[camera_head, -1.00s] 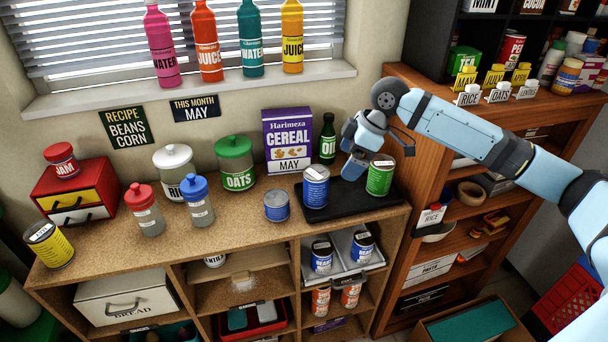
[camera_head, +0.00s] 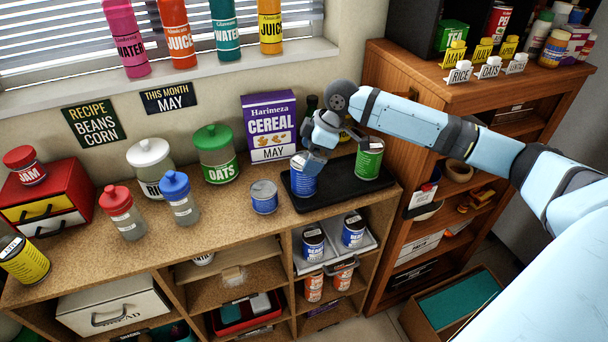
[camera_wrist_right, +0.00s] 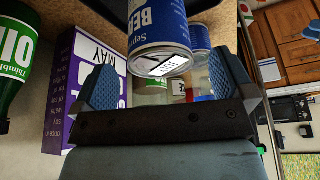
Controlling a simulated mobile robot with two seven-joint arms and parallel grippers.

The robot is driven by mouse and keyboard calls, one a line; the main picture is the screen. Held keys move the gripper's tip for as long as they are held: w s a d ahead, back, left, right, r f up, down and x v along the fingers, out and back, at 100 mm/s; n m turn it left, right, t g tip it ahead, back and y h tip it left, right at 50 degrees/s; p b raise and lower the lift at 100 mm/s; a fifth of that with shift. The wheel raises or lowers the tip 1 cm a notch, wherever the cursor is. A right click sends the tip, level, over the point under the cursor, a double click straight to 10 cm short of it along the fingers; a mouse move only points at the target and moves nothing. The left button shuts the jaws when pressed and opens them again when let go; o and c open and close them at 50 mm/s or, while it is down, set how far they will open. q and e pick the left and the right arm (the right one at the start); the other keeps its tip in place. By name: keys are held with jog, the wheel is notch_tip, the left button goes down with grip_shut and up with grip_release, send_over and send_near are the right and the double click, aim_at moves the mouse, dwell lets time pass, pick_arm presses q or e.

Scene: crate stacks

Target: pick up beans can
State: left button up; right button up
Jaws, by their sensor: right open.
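A blue beans can (camera_head: 303,182) stands upright on a black tray (camera_head: 338,190), partly covered by my right gripper (camera_head: 316,152). Two more blue cans (camera_head: 313,243) (camera_head: 353,230) stand in the grey pull-out tray below. My left gripper is not in view.
A green can (camera_head: 369,158) stands close on the tray's right. The purple cereal box (camera_head: 268,125) and a dark bottle (camera_head: 312,104) are close behind. The tall wooden shelf (camera_head: 395,150) borders the right.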

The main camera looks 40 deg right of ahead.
aim_at(305, 159)
jog(key=x, duration=0.5)
jog(key=shift+w+a+r, duration=0.1)
jog(key=shift+w+a, duration=0.15)
jog(key=shift+r, duration=0.1)
jog(key=c, duration=1.2)
jog(key=shift+c, duration=0.2)
jog(key=shift+r, duration=0.1)
